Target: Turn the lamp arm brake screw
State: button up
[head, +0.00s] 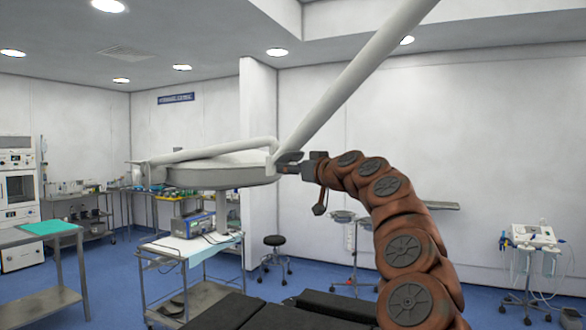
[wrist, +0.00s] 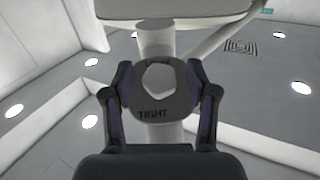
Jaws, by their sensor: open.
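The white lamp arm (head: 350,82) slopes down from the upper right to the lamp head (head: 215,176) in the head view. My gripper (head: 286,163) is at the joint where they meet. In the wrist view a light, roughly hexagonal brake screw (wrist: 159,79) shows on a grey plate (wrist: 176,110) marked "TIGHT". The open fingers of my gripper (wrist: 160,82) stand on either side of the plate and screw. Whether the fingers touch either one cannot be told. The lamp arm tube (wrist: 155,38) shows behind.
A dark operating table (head: 310,308) lies below. A white equipment cart (head: 532,238) is at the far right. Open air surrounds the lamp joint.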

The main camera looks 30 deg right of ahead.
grip_shut()
dwell(0.5)
jog(key=shift+y+p, duration=0.4)
jog(key=shift+y, duration=0.1)
grip_release()
dwell(0.4)
jog(key=s+d, duration=0.1)
jog(key=s, duration=1)
jog(key=shift+s+d, duration=0.3)
jog(key=shift+s, duration=0.1)
